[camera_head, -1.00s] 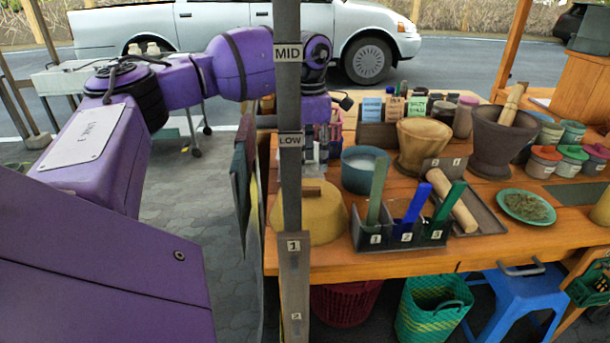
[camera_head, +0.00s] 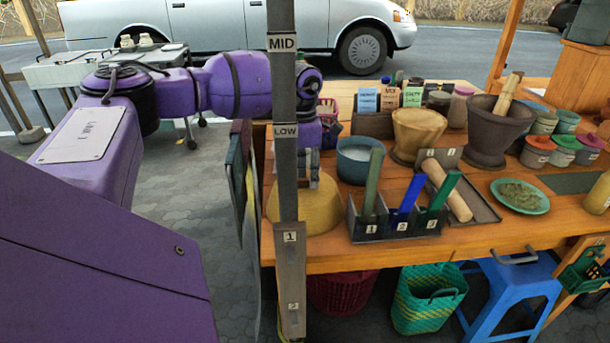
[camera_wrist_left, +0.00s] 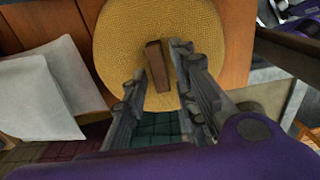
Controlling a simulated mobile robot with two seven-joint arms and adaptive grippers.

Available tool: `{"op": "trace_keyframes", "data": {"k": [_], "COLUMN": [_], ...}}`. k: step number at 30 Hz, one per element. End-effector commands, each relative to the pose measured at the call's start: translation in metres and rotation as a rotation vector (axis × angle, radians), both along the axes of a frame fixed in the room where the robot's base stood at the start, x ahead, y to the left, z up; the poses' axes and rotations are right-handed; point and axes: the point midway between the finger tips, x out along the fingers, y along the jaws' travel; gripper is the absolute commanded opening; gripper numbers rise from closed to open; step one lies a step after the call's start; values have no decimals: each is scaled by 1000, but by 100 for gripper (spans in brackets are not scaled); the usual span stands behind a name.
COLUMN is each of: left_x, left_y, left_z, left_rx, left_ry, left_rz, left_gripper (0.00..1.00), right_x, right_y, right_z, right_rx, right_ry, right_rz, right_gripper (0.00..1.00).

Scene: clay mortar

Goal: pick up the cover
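The cover is a yellow woven dome (camera_head: 322,208) with a brown bar handle, standing on the left end of the wooden table behind the grey post. In the left wrist view the dome (camera_wrist_left: 118,45) fills the top middle, with its handle (camera_wrist_left: 157,66) at the centre. My left gripper (camera_head: 308,180) points down just over the top of the cover. In the left wrist view its fingers (camera_wrist_left: 161,68) are apart, one on each side of the handle, with gaps showing. The post hides part of the gripper and cover in the head view. My right gripper is not in view.
The grey post (camera_head: 287,160) stands in front of the cover. A blue-grey pot (camera_head: 353,167) and a numbered holder (camera_head: 397,226) with coloured handles stand to its right. Hanging boards (camera_head: 243,180) are at the table's left edge. White sheets (camera_wrist_left: 38,95) lie beside the cover.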

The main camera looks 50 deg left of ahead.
Motion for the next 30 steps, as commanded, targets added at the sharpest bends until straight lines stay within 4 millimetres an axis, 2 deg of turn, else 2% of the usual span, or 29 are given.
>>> {"op": "trace_keyframes", "data": {"k": [1, 5, 22, 26, 30], "left_x": [0, 0, 1, 1, 1], "left_y": [0, 0, 0, 0, 0], "left_z": [0, 0, 5, 16, 38], "left_rx": [0, 0, 0, 0, 1], "left_ry": [0, 0, -2, -4, -5], "left_rz": [0, 0, 0, 1, 1], "left_gripper": [15, 0, 0, 0, 0], "right_x": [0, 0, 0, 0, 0], "right_y": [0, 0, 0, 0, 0], "right_z": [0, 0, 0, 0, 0], "right_rx": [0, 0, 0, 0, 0], "right_ry": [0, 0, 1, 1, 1], "right_rz": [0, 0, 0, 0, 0], "right_gripper": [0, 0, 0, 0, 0]}}
